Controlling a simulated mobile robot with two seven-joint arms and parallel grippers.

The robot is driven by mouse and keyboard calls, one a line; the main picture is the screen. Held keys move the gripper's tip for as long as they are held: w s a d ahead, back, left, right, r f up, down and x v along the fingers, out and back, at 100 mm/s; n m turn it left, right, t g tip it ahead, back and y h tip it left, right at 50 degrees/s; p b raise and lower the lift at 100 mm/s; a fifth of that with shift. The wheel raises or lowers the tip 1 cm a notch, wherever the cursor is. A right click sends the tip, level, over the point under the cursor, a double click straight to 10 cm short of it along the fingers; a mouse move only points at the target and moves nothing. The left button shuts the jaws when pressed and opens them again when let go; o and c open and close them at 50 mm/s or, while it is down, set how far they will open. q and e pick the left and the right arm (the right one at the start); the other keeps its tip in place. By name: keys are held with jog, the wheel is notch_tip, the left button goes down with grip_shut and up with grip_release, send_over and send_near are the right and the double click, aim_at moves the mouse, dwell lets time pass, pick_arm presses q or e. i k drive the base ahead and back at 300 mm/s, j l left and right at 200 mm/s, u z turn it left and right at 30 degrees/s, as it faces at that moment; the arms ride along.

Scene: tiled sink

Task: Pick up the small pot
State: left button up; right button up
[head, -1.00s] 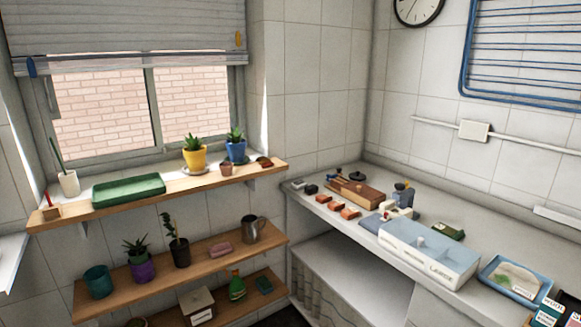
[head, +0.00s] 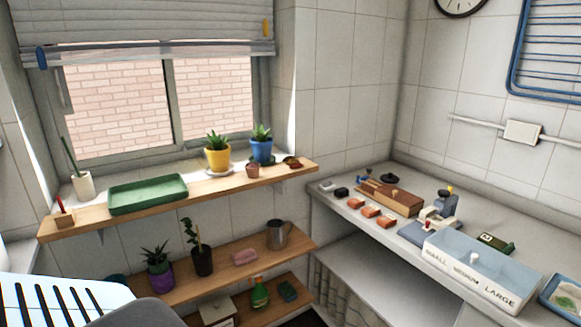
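A small terracotta pot (head: 253,170) stands upright and empty-looking on the upper wooden shelf (head: 130,222) under the window. It is right of the yellow pot (head: 217,157) and just in front of the blue pot (head: 261,150), both holding green succulents. It is the smallest pot I can see on this shelf. Neither of my grippers shows in the head view, and nothing is touching the pot.
A green tray (head: 148,194) lies left on the upper shelf. Lower shelves hold a purple pot (head: 160,277), a black pot (head: 202,260) and a metal mug (head: 279,234). The right counter holds a LARGE-labelled divided box (head: 478,270). A white slotted surface (head: 62,301) fills the lower left.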

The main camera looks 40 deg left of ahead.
aim_at(252, 169)
jog(key=j+z, duration=0.3)
jog(key=j, duration=0.15)
jog(key=j+z, duration=0.35)
jog(key=k+j+z, duration=0.15)
jog(key=j, duration=0.85)
jog(key=i+j, duration=0.05)
